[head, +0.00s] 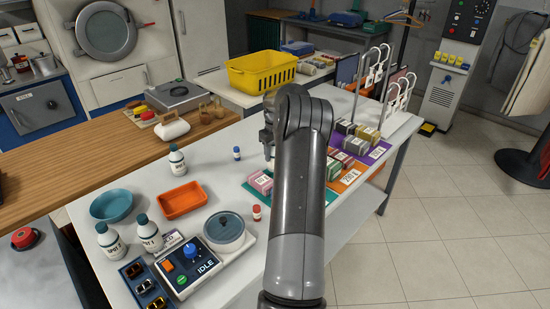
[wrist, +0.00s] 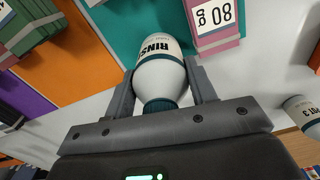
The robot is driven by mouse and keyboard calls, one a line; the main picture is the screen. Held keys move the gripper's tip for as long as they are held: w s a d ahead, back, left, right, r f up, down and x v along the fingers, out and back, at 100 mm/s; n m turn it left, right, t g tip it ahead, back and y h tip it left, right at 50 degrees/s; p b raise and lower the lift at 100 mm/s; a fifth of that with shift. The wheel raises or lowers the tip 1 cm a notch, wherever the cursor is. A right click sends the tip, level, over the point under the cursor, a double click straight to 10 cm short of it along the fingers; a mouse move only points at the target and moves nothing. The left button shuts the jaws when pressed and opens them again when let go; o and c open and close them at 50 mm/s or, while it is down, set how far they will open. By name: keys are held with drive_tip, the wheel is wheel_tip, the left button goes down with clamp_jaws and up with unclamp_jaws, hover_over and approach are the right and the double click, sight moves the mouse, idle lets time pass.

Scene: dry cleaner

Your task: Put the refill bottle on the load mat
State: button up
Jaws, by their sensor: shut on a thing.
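My gripper (wrist: 163,88) is shut on a white bottle (wrist: 160,52) with a dark teal cap and a label starting "RINS", in the wrist view. The bottle lies between the two fingers, cap towards the palm, above the table and the teal mat (wrist: 112,30). In the head view my arm hides most of the gripper and the bottle. Three similar bottles stand on the white table: one at the back (head: 177,162) and two at the front left (head: 109,241) (head: 148,234). No mat is readable as the load mat; I cannot tell which it is.
Small bottles (head: 237,153) (head: 257,212) stand nearby. Labelled bundles (head: 345,172) cover coloured mats right of my arm.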

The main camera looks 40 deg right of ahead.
drive_tip(key=shift+f, duration=1.2)
drive_tip(key=shift+f, duration=0.15)
drive_tip(key=o, duration=1.1)
drive_tip(key=shift+o, duration=0.2)
wheel_tip(320, 180, up, 12)
drive_tip(key=shift+r, duration=0.2)
